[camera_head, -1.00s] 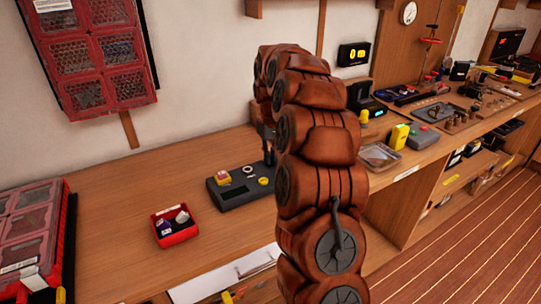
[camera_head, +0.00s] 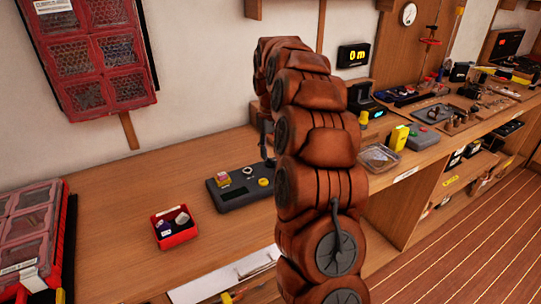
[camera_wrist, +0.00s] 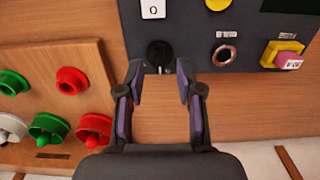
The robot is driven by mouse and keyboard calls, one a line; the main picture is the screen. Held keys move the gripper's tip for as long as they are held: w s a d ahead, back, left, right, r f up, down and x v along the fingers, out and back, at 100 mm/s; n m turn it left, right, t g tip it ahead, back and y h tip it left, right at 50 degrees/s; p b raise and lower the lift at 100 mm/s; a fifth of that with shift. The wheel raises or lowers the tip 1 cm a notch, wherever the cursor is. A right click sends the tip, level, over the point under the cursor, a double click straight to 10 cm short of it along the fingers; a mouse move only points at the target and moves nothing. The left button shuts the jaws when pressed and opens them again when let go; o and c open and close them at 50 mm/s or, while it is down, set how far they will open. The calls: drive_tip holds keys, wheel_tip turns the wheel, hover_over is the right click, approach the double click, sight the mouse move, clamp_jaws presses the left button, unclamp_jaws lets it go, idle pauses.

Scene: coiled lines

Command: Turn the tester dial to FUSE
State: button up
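The tester (camera_head: 232,200) is a dark grey box on the wooden bench in the head view, and its panel (camera_wrist: 190,38) also shows in the wrist view. Its black dial (camera_wrist: 159,53) has a small pale mark on the side facing my gripper. My gripper (camera_wrist: 161,72) is open, its two fingertips apart near the panel's edge with the dial between and just beyond them. I cannot tell whether either finger touches it. No FUSE lettering is readable. My arm hides part of the tester in the head view.
The tester also carries a red-ringed socket (camera_wrist: 223,54), a yellow button (camera_wrist: 217,4) and a yellow-and-pink block (camera_wrist: 283,55). Red and green knobs sit on a wooden board (camera_wrist: 50,70) to the left. A red bin (camera_head: 175,238) stands left of the tester on mostly clear bench.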

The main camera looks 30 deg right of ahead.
sight(270, 159)
wheel_tip(270, 159, up, 10)
drive_tip(key=shift+f, duration=0.2)
idle(0.3)
idle(0.4)
